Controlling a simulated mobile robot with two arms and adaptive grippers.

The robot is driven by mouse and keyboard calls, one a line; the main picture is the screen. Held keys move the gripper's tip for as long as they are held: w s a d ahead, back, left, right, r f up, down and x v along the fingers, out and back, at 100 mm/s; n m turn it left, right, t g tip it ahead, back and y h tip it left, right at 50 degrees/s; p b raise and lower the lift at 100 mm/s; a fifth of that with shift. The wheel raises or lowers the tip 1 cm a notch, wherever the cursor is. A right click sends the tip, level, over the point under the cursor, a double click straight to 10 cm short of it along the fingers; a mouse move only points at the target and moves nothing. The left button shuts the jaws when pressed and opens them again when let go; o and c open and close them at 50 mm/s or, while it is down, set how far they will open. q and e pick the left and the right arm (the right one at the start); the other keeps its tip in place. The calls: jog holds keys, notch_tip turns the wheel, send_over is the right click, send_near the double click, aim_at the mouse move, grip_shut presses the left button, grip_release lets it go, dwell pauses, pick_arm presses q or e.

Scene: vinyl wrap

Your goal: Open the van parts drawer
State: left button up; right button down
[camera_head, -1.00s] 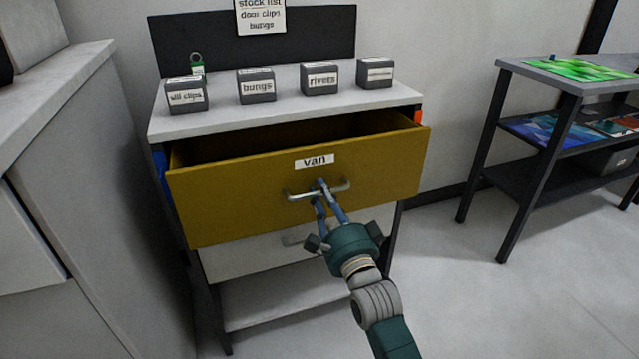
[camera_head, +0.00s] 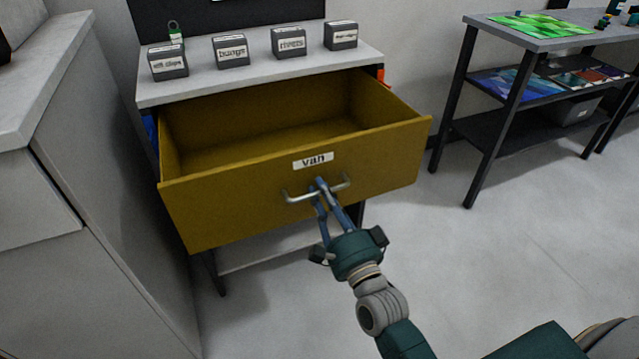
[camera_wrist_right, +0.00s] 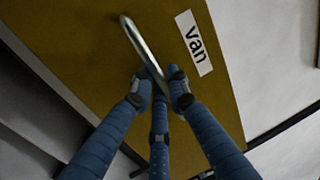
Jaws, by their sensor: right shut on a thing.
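The yellow van parts drawer (camera_head: 385,163) has a white "van" label (camera_head: 313,160) and a metal bar handle (camera_head: 300,197) on its front. It stands well out of the cabinet, and its visible inside is empty. My right gripper (camera_head: 320,188) is shut on the handle near its middle. In the right wrist view the blue fingers (camera_wrist_right: 160,82) close around the handle (camera_wrist_right: 140,45), beside the label (camera_wrist_right: 194,43). My left gripper is not in view.
Several small dark labelled boxes, among them bungs (camera_head: 231,51) and rivets (camera_head: 289,42), stand on the cabinet top (camera_head: 200,83). A grey counter (camera_head: 60,60) is close on the left. A dark-framed shelf table (camera_head: 540,40) stands at the right. The floor between is clear.

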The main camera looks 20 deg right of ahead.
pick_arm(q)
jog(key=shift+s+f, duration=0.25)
pick_arm(e)
jog(key=shift+s+r, duration=0.1)
jog(key=shift+s, duration=0.05)
jog(key=c, duration=1.8)
grip_release()
jog(key=s+f, duration=0.2)
jog(key=s, duration=0.9)
jog(key=shift+s+d+f, duration=0.2)
jog(key=shift+s+d, duration=0.05)
jog(key=shift+s, duration=0.15)
